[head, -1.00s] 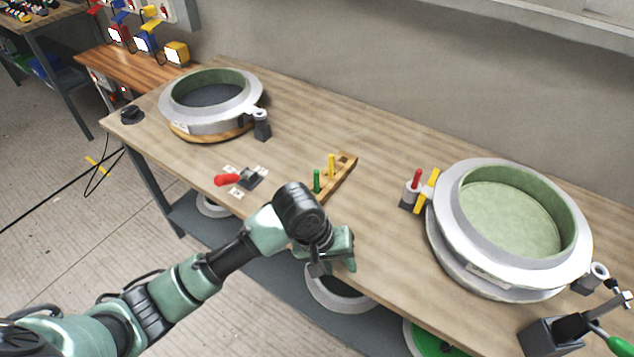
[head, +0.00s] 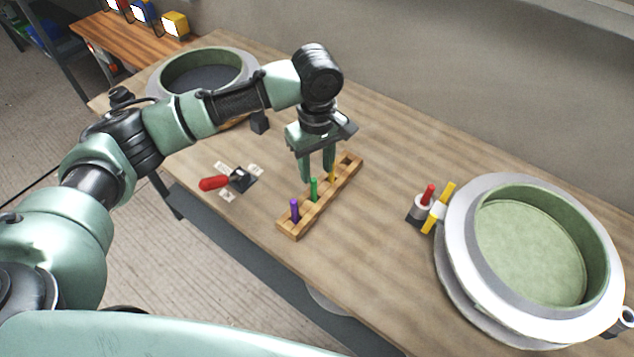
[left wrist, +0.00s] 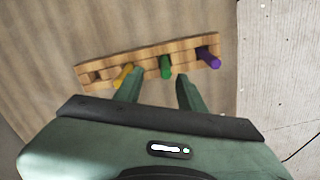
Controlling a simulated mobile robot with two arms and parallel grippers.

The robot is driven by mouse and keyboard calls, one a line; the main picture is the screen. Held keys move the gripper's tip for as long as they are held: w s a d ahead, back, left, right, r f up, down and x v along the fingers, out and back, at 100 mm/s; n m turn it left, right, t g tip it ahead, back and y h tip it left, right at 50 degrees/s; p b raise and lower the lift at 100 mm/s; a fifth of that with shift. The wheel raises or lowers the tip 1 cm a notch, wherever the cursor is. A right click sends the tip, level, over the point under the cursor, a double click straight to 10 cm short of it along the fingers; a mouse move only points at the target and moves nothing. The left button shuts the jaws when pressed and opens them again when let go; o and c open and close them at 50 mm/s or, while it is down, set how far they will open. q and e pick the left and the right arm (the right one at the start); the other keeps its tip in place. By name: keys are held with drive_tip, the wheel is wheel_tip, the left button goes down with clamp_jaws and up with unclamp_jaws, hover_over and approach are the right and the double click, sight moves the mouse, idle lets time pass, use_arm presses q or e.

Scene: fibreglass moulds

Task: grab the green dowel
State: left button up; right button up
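The green dowel (head: 313,187) stands upright in a wooden rack (head: 289,231), between a purple dowel (head: 295,210) and a yellow dowel (head: 332,172). My left gripper (head: 317,178) is open above the rack, its fingers pointing down near the green and yellow dowels. In the left wrist view the green dowel (left wrist: 165,68) shows just beyond the gap between the open fingertips (left wrist: 158,78). The yellow dowel (left wrist: 123,74) is close to the left finger, and the purple dowel (left wrist: 209,57) is to the right. I see no contact. My right gripper is out of view.
A red-handled toggle clamp (head: 228,180) is left of the rack. A holder with a red and a yellow piece (head: 437,208) stands beside the right round mould (head: 530,245). Another round mould (head: 205,70) is behind my left arm. The bench between rack and right mould is clear.

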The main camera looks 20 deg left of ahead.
sight(314, 188)
use_arm(q)
drive_tip(key=f, duration=0.2)
drive_tip(key=shift+s+a+f+p, duration=0.1)
drive_tip(key=shift+s+f+p, duration=0.2)
drive_tip(key=shift+s+f, duration=0.1)
wheel_tip(314, 188, down, 4)
drive_tip(key=shift+a+r, duration=0.15)
drive_tip(key=shift+f, duration=0.25)
clamp_jaws()
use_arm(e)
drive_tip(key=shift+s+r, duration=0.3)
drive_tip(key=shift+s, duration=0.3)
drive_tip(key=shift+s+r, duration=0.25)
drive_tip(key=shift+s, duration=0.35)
